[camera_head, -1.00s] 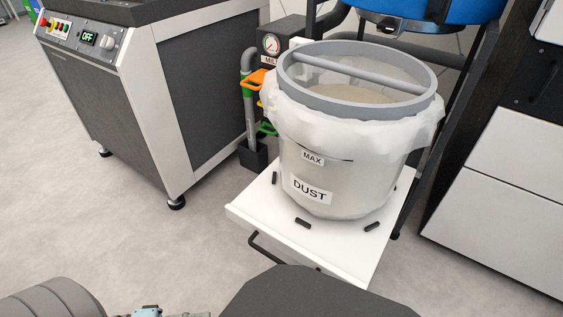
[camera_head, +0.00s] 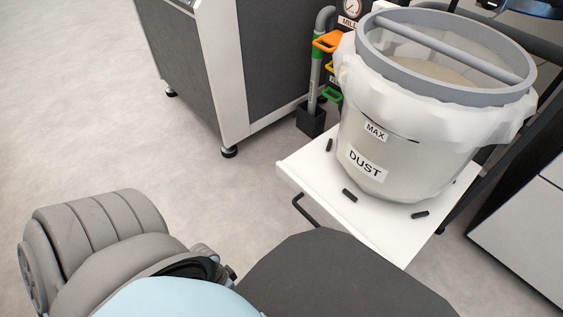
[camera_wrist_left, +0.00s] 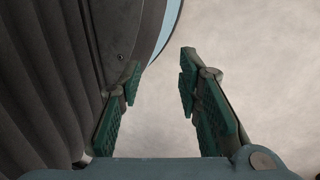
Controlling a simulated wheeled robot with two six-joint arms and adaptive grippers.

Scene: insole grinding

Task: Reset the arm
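My left gripper (camera_wrist_left: 155,95) shows in the left wrist view with its two green-padded fingers apart and nothing between them. Behind the fingers are pale floor and a grey ribbed part of my own body at the left. In the head view my left arm is folded low at the bottom left, with grey ribbed and light blue parts in sight, and the gripper's fingers are not visible there. My right arm and right gripper are not in view.
A dust bin (camera_head: 400,155) with a grey rim and a plastic liner stands on a white pull-out tray (camera_head: 300,172) at the right. A dark grey machine (camera_head: 190,70) stands at the upper left. Tools with orange and green handles (camera_head: 327,42) hang between them. Grey floor (camera_head: 90,130) is clear at the left.

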